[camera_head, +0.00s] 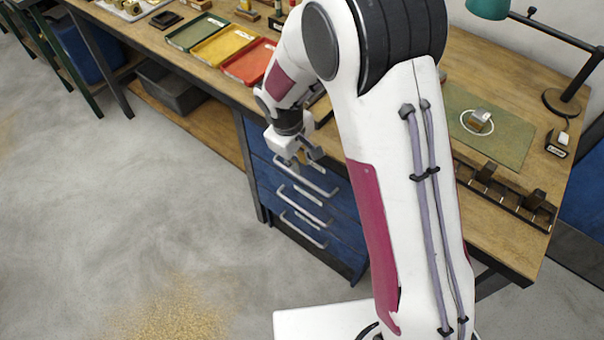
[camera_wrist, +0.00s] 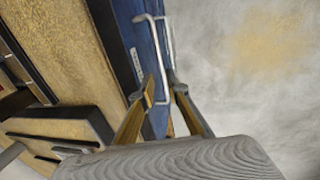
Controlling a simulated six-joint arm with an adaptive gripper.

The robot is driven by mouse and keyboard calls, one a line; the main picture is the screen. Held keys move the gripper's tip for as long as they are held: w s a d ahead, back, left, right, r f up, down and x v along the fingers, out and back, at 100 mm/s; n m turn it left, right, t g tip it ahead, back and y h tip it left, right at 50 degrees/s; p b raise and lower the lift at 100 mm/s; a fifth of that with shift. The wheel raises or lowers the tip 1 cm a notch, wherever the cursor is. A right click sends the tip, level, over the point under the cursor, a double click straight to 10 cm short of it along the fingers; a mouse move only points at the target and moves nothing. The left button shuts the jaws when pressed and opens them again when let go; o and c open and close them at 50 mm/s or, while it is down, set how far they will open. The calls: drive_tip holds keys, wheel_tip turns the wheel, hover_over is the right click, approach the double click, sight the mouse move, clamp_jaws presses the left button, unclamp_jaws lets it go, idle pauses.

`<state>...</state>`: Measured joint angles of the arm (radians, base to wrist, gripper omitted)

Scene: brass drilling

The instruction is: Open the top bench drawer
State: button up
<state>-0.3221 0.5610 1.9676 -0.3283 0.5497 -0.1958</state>
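A blue drawer cabinet (camera_head: 350,254) hangs under the wooden bench, with three drawers stacked and a pale bar handle on each. The top drawer's handle (camera_head: 318,187) is just below my gripper (camera_head: 303,159) in the head view. The top drawer front looks flush with those below. In the wrist view, my gripper (camera_wrist: 164,90) has its two fingers apart, with a pale handle bar (camera_wrist: 157,62) running between the tips. I cannot tell whether either finger touches the bar. The gripper's far side is partly hidden in the head view.
On the bench are green, yellow and red trays (camera_head: 222,46), a green mat (camera_head: 505,140) and a dark rack (camera_head: 505,195). A grey bin (camera_head: 172,88) sits on the lower shelf. The floor (camera_head: 130,220) in front of the drawers is clear, with scattered brass-coloured shavings.

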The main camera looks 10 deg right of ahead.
sight(303, 178)
drive_tip(key=shift+f, duration=0.2)
drive_tip(key=shift+w+d+f, duration=0.15)
drive_tip(key=shift+f, duration=1.05)
drive_tip(key=shift+w+d+f, duration=0.2)
drive_tip(key=shift+f, duration=1.05)
drive_tip(key=shift+w+d+f, duration=0.15)
drive_tip(key=shift+f, duration=1.05)
clamp_jaws()
